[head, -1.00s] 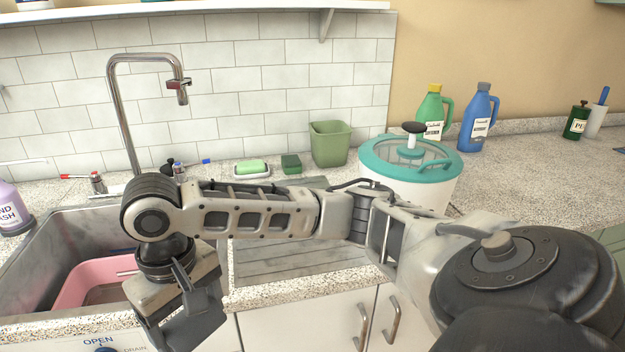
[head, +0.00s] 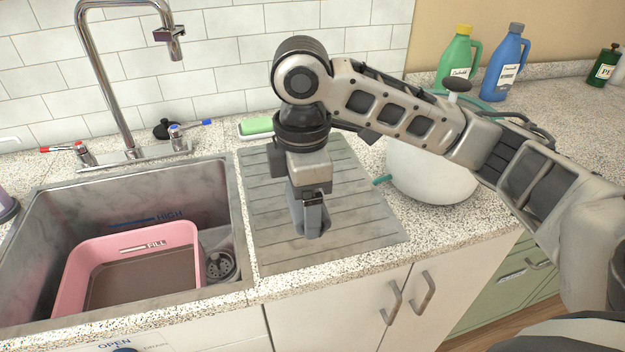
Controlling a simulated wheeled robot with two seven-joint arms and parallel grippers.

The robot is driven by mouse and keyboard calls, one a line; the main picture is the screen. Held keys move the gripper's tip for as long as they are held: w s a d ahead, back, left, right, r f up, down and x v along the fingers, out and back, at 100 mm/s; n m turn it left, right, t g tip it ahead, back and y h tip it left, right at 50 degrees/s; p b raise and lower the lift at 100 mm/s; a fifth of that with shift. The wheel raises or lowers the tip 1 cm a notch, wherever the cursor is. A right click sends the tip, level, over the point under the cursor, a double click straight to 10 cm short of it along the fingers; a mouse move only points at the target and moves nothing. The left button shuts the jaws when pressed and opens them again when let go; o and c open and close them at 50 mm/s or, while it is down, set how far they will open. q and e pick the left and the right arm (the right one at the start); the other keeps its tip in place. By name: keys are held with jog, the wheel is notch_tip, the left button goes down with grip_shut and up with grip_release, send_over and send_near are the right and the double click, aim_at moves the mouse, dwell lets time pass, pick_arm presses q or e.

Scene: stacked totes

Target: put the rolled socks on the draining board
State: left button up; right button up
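The draining board (head: 365,215) is a grey grooved panel to the right of the sink. My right gripper (head: 312,228) points down over the middle of the draining board, its fingertips at or close above the surface. Its fingers are seen nearly edge-on, so I cannot tell whether they are open or shut, or whether anything is between them. I cannot make out any rolled socks; the arm and gripper hide part of the board. My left gripper is not in view.
The sink (head: 140,190) on the left holds a pink basin (head: 180,238). A tap (head: 100,80) rises behind it. A green soap bar (head: 257,125) lies behind the board. A white pot (head: 430,175) stands right of it, partly behind my arm. Green (head: 457,60) and blue (head: 507,62) bottles stand farther back.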

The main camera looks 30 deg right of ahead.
notch_tip(320, 180, up, 2)
jog(key=n, duration=0.5)
jog(key=shift+r+p, duration=0.25)
jog(key=shift+p, duration=0.1)
jog(key=n, duration=0.2)
jog(key=r+n, duration=0.1)
jog(key=n, duration=0.1)
jog(key=shift+w+d+r, duration=0.1)
jog(key=shift+d, duration=0.05)
jog(key=w+d+f, duration=0.4)
jog(key=w+d, duration=0.2)
jog(key=d, duration=0.1)
send_over(331, 199)
jog(key=f, duration=0.3)
jog(key=a+f, duration=0.1)
jog(key=shift+s+f, duration=0.3)
jog(key=shift+s, duration=0.1)
jog(key=shift+w+d+f, duration=0.15)
jog(key=shift+d+f, duration=0.05)
jog(key=shift+w+d+f+n, duration=0.1)
jog(key=shift+d+f+n, duration=0.05)
jog(key=shift+f, duration=0.85)
jog(key=shift+w+d+f+n, duration=0.1)
jog(key=shift+f+n, duration=0.05)
jog(key=shift+f, duration=0.8)
jog(key=shift+f, duration=0.1)
